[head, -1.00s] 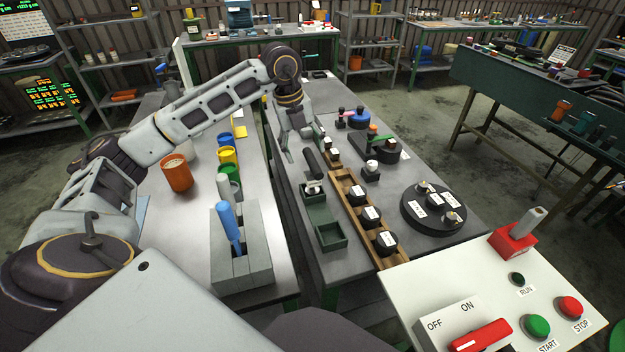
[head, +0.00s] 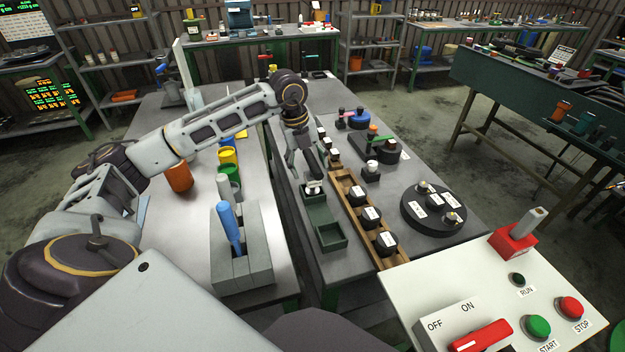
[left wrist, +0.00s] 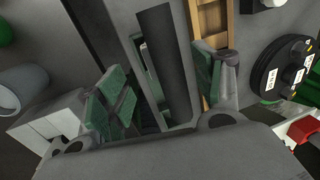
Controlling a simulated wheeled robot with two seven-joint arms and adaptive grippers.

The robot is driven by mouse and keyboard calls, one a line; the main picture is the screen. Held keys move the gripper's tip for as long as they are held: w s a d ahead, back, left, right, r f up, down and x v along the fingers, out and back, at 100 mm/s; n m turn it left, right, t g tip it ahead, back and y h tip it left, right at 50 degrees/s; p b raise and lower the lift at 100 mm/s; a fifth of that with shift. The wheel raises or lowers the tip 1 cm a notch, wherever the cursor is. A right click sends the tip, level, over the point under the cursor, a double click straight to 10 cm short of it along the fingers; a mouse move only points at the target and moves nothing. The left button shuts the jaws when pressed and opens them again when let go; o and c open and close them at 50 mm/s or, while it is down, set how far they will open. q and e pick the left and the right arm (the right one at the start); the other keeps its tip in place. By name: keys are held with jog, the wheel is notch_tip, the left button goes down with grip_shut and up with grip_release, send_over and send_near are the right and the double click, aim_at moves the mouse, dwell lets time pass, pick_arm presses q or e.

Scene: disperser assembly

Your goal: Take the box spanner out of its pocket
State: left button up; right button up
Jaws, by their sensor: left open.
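A long dark cylinder, which I take to be the box spanner (left wrist: 163,62), stands tilted in the left wrist view between my open left fingers. Its lower part is in the far pocket of the green two-part tray (head: 333,234). In the head view my left gripper (head: 306,168) hangs over that far pocket and hides most of the spanner, with a light piece showing at its foot. In the left wrist view the left gripper (left wrist: 163,90) has its green-padded fingers apart, one on each side of the cylinder. I cannot tell whether they touch it. My right gripper is not in view.
A wooden rack (head: 352,205) with black labelled knobs stands close to the right of the green tray. A round black fixture (head: 433,208) is farther right. A grey block (head: 242,262) with a blue-handled tool, and coloured cups, stand on the left table.

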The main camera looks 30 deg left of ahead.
aim_at(311, 175)
pick_arm(q)
jog(key=shift+w+d+f, duration=0.1)
jog(key=shift+w+f, duration=0.05)
jog(key=shift+f, duration=0.6)
jog(key=shift+w+d+f, duration=0.1)
jog(key=shift+w+f, duration=0.05)
jog(key=shift+f, duration=0.6)
jog(key=shift+w+d+f, duration=0.1)
jog(key=shift+w+f, duration=0.05)
jog(key=shift+f, duration=0.6)
jog(key=c, duration=1.4)
